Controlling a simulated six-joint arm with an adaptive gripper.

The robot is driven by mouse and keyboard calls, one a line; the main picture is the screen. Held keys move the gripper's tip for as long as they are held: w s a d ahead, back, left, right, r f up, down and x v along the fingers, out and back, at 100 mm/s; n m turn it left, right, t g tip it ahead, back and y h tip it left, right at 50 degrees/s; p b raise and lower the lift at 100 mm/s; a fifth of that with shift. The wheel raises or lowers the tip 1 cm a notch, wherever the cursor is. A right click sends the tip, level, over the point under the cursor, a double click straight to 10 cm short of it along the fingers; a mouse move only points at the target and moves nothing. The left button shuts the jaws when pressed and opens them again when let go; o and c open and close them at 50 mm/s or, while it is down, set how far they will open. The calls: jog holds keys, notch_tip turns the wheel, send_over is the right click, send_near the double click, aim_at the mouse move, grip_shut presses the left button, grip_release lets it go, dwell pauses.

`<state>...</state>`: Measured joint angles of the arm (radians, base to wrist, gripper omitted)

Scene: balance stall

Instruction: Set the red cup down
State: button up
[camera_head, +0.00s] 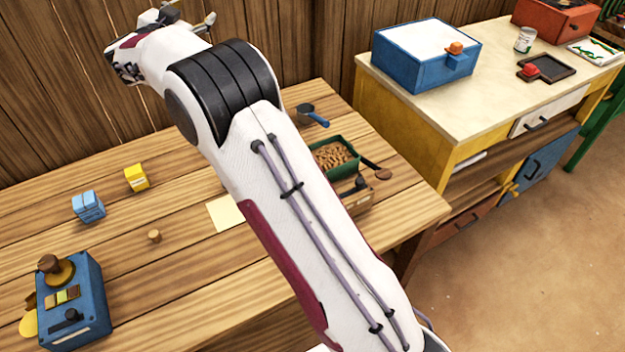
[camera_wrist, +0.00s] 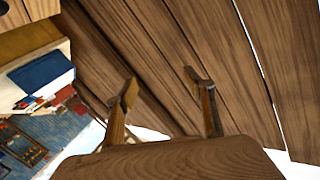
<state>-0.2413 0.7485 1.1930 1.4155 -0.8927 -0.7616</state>
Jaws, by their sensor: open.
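I see no clear red cup in either view. A small red object (camera_head: 530,70) lies in a dark tray (camera_head: 559,69) on the cream-topped bench; it is too small to tell what it is. My gripper (camera_wrist: 163,85) is open in the wrist view, with nothing between its two fingers and wooden planks behind them. In the head view my arm is raised over the table, its end at the upper left against the plank wall, far from the red object. My arm hides part of the table.
The wooden table (camera_head: 120,235) carries a blue box with a knob (camera_head: 75,300), a light blue block (camera_head: 88,206), a yellow block (camera_head: 136,179), a small wooden peg (camera_head: 154,236), a green tray (camera_head: 350,158) of brown pieces and a blue-handled scoop (camera_head: 313,115).

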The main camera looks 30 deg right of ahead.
jog(key=s+a+r+n+t+y, duration=0.35)
jog(key=s+r+n+y, duration=0.2)
jog(key=r, duration=0.55)
jog(key=s+a+r+n+g+y, duration=0.1)
jog(key=s+a+n+y, duration=0.15)
jog(key=s, duration=0.35)
jog(key=s+a+r+n+g+y, duration=0.1)
jog(key=s+a+y, duration=0.15)
jog(key=s, duration=0.35)
jog(key=s+d+f+n+g, duration=0.1)
jog(key=s+f, duration=0.6)
jog(key=s, duration=0.7)
jog(key=s+d+f+n+g, duration=0.1)
jog(key=s+d+f+g, duration=0.3)
jog(key=s, duration=1)
jog(key=s+d+f+n+g, duration=0.1)
jog(key=s+f+g, duration=0.3)
jog(key=s+f, duration=0.7)
jog(key=s+d, duration=0.1)
jog(key=s, duration=0.2)
jog(key=shift+d, duration=0.25)
